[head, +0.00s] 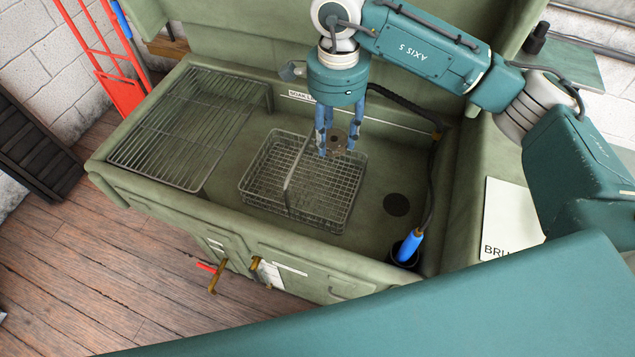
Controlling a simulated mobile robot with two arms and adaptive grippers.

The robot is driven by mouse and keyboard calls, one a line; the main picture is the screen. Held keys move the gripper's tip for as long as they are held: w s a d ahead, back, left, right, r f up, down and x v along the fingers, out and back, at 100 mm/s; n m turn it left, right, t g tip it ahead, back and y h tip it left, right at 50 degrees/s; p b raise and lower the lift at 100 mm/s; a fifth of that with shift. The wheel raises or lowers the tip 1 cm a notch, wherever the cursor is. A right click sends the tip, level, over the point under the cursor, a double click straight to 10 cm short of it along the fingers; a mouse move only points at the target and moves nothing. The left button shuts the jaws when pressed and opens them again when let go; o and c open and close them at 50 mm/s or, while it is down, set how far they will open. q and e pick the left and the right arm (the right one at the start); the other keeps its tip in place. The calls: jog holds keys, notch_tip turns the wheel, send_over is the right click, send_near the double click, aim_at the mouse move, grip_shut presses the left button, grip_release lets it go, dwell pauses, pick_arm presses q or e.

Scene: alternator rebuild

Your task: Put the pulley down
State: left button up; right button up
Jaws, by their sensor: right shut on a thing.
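My right gripper (338,140) hangs from the teal arm over the green wash basin. Its blue fingers are shut on the pulley (338,138), a small brownish disc with a dark hole in its middle. The pulley appears over the right rear part of the wire basket (262,170). I cannot tell whether it touches the basket. Part of the pulley is hidden by the fingers. My left gripper is not in view.
A wire rack (180,125) covers the basin's left side. The basket has an upright divider (298,160). A drain (396,205) and a blue-handled brush (409,246) on a dark hose are at right. A white sign (510,215) lies further right.

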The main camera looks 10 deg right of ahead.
aim_at(331, 192)
notch_tip(331, 192, down, 18)
jog(key=p, duration=0.3)
jog(key=shift+w+f, duration=0.1)
jog(key=shift+f, duration=0.15)
jog(key=o, duration=1.3)
